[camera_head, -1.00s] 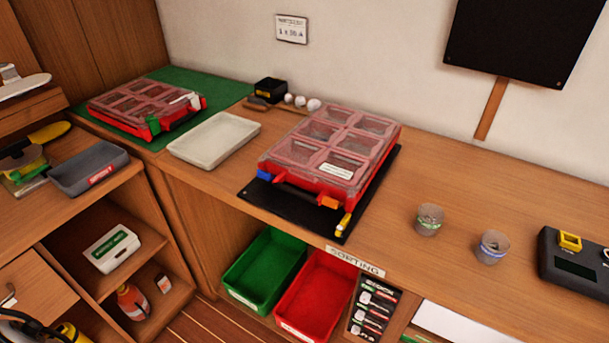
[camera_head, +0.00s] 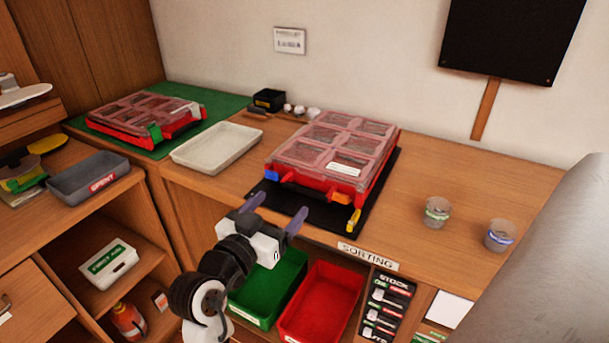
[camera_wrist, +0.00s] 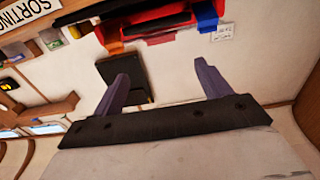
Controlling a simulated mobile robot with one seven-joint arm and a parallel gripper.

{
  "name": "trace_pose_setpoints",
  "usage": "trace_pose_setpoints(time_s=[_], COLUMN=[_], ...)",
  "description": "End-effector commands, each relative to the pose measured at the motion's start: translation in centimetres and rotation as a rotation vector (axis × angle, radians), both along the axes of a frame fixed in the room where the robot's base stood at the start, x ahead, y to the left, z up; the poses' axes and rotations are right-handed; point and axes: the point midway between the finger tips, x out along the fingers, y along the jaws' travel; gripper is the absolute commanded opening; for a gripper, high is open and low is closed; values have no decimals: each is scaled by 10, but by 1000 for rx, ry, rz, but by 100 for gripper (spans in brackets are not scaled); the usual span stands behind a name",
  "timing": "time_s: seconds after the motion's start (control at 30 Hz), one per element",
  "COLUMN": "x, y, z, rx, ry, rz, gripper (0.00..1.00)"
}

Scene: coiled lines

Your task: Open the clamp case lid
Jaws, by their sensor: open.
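A red case (camera_head: 381,181) with a clear compartmented lid (camera_head: 330,135) sits on a black mat (camera_head: 262,197). Its lid looks shut. A second red case (camera_head: 147,137) with green parts sits shut on a green mat at the back left. I cannot read which is the clamp case. My gripper (camera_head: 276,211) is open and empty in front of the nearer case, near the counter's front edge. In the wrist view, the gripper (camera_wrist: 163,72) is below that case's front (camera_wrist: 160,22), apart from it.
A white tray (camera_head: 216,147) lies between the cases. Two small cups (camera_head: 437,213) stand to the right on the counter. Green (camera_head: 270,290) and red (camera_head: 320,300) bins sit below the counter front, close to my arm.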

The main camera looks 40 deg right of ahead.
Motion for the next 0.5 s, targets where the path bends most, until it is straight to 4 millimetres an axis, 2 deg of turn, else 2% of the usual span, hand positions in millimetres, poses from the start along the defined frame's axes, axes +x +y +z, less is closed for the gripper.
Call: trace_pose_setpoints(time_s=[0.3, 0.5], x=[25, 39], y=[-62, -94], z=[4, 3], rx=[0, -1], ry=[-1, -1], rz=[0, 2], gripper=[76, 76])
